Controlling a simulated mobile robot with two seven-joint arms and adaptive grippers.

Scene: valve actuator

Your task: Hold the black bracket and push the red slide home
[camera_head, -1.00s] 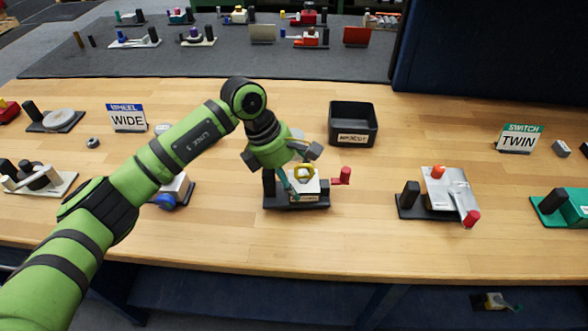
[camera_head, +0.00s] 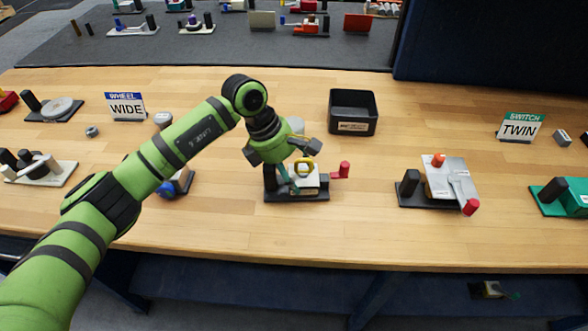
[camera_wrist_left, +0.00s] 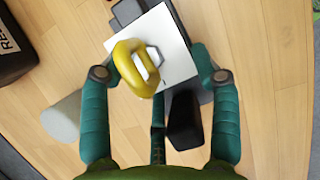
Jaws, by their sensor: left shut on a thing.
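A small unit stands on the wooden table at the middle of the head view. It has a black bracket (camera_head: 269,178) with an upright black post and a flat base, a white block (camera_head: 305,183), a yellow ring (camera_head: 304,167) on top, and a red slide (camera_head: 344,170) sticking out at the right. The exact contact is partly hidden. My right gripper is out of view.
A black bin (camera_head: 353,112) stands behind the unit. Another unit with a metal plate (camera_head: 453,182) stands to the right, and a TWIN sign (camera_head: 520,128) behind it. A blue-knobbed unit (camera_head: 167,190) sits close at the left, partly behind my arm.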

